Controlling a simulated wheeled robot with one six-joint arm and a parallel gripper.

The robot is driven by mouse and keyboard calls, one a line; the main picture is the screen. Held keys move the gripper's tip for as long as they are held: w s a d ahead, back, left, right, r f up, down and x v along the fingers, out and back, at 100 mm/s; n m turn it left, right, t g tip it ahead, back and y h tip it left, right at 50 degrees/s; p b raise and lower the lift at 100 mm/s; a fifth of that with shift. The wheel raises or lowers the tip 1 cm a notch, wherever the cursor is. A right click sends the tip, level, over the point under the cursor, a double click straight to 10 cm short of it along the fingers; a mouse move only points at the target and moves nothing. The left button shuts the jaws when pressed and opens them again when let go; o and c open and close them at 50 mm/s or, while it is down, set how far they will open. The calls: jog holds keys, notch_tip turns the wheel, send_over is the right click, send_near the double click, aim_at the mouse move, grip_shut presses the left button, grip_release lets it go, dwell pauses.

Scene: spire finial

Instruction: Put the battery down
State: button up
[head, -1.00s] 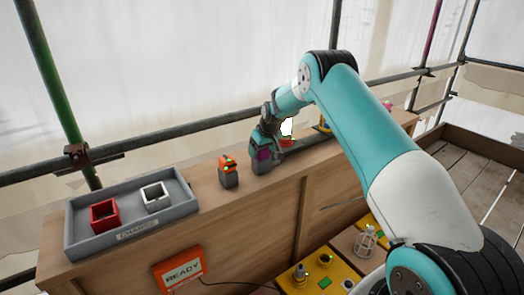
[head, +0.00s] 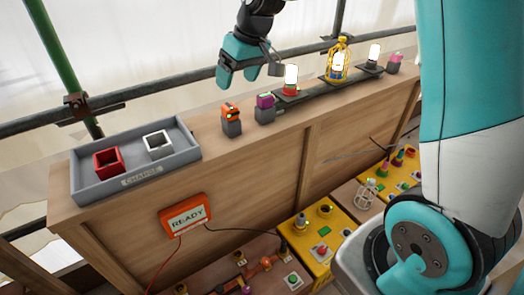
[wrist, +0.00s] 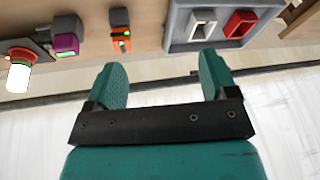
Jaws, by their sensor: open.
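A purple-topped battery (head: 265,107) with a grey lower body stands upright on the wooden ledge (head: 300,118); it also shows at the upper left of the wrist view (wrist: 66,36). An orange-topped battery (head: 231,120) stands just left of it, and shows in the wrist view (wrist: 120,32). My gripper (head: 238,82) is open and empty, raised above and behind the two batteries, touching neither. In the wrist view its two teal fingers (wrist: 162,70) are spread with only background between them.
A grey tray (head: 140,181) holds a red square socket (head: 108,161) and a white one (head: 158,144). Lit lamps (head: 291,79) and a pink-topped battery (head: 395,63) stand further right. A scaffold pipe (head: 150,108) runs behind the ledge.

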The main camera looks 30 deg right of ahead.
jog(key=s+a+n+g, duration=0.1)
jog(key=s+a, duration=0.3)
jog(key=s, duration=0.5)
jog(key=s+a+n+g+y, duration=0.1)
jog(key=s+a, duration=0.2)
jog(key=s, duration=0.7)
jog(key=s+a+r+n+g, duration=0.1)
jog(key=s+a, duration=0.3)
jog(key=s, duration=0.6)
jog(key=shift+s+a+n+y, duration=0.15)
jog(key=shift+a+n+y, duration=0.2)
jog(key=shift+n+y, duration=0.05)
